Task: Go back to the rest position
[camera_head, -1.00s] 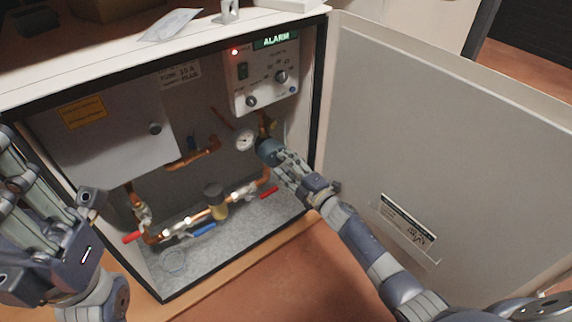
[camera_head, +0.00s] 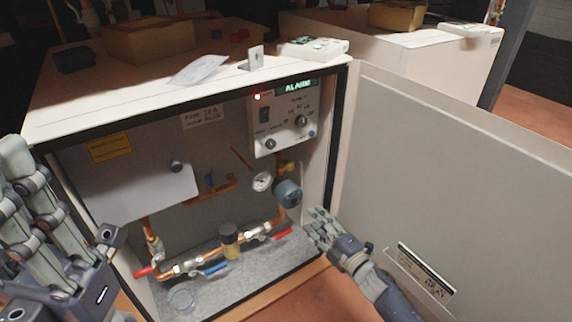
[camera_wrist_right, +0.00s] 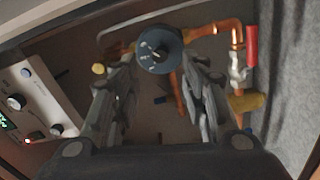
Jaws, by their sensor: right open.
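My right gripper (camera_head: 318,226) is open and empty at the right front edge of the open heat pump cabinet (camera_head: 200,62). A dark round knob (camera_head: 289,193) on the copper pipes is just up and left of it, apart from the fingers in the head view. In the right wrist view the same knob (camera_wrist_right: 158,50) shows beyond and between the spread fingers (camera_wrist_right: 155,100). My left gripper (camera_head: 60,235) is at the left edge of the head view, in front of the cabinet. Its fingers point up, and nothing shows in them.
The cabinet door (camera_head: 450,165) stands wide open on the right. The control panel (camera_head: 283,122) reads ALARM with a red light lit. A gauge (camera_head: 262,181), red-handled and blue-handled valves and copper pipes fill the inside. A sheet (camera_head: 199,69) lies on top.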

